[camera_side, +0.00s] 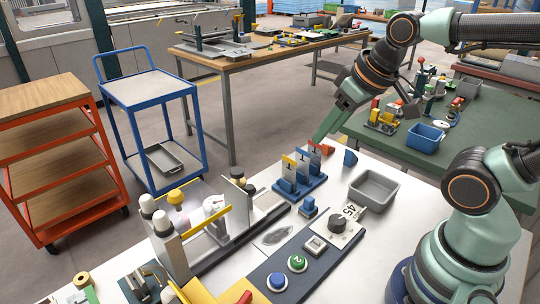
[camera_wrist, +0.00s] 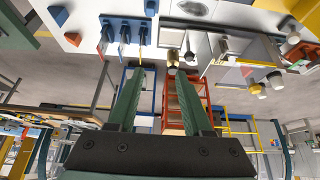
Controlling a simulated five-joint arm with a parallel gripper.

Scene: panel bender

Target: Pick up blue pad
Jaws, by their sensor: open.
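Several blue pieces could be the blue pad, and I cannot tell which one it is. A small blue wedge-like block (camera_side: 350,158) lies on the white table beside an orange-red one; it also shows at the upper left of the wrist view (camera_wrist: 58,15). Another small blue block (camera_side: 308,207) sits in front of the blue rack and shows at the top of the wrist view (camera_wrist: 151,6). A round blue button (camera_side: 278,281) is on the dark control panel. My gripper (camera_side: 318,140) is open and empty, above the table's far edge behind the rack; its green fingers (camera_wrist: 160,74) point outward in the wrist view.
A blue rack with upright plates (camera_side: 300,187) stands on the white table, next to a grey tray (camera_side: 373,188). A bending fixture (camera_side: 215,245) with rounded posts is to the left. A blue trolley (camera_side: 150,88) and an orange trolley (camera_side: 50,105) stand beyond the table.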

